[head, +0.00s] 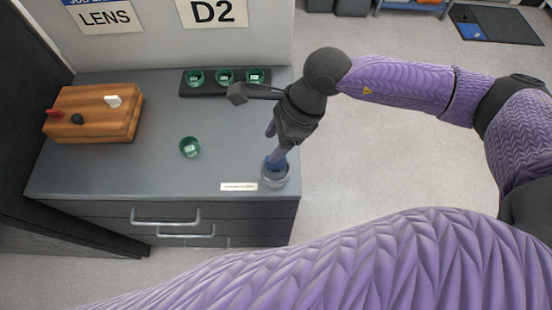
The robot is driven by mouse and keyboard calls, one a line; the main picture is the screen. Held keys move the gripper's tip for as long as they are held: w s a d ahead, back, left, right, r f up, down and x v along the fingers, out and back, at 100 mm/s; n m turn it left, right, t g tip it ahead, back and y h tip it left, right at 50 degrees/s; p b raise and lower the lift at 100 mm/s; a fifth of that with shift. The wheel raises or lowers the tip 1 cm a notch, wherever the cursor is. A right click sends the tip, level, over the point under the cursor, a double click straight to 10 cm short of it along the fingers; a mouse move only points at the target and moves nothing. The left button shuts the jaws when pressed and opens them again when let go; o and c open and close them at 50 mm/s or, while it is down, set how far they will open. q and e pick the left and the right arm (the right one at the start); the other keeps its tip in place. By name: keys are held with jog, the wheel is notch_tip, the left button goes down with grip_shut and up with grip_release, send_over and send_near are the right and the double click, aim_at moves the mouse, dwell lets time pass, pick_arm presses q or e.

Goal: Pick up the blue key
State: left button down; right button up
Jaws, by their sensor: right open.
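A small blue object (276,163), which looks like the blue key, shows in a round grey cup (275,179) at the front right corner of the grey cabinet top. My right gripper (275,148) is open and points down at the cup. Its fingers partly cover the blue object, and I cannot tell whether they touch it. A wooden block (88,125) on the left holds a red key (54,113), a black key (77,119) and a white key (113,101). My left gripper is not in view.
A black rack (210,93) with three green cups stands at the back. A loose green cup (190,147) sits mid-surface. A white label (239,187) lies beside the grey cup. The cabinet top (150,175) is otherwise mostly clear, with drawers (110,211) below.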

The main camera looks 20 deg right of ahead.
aim_at(276, 166)
jog(key=shift+h, duration=0.8)
jog(key=f, duration=0.6)
jog(key=w+f+b, duration=0.1)
jog(key=f, duration=0.3)
jog(key=shift+a, duration=0.1)
grip_shut()
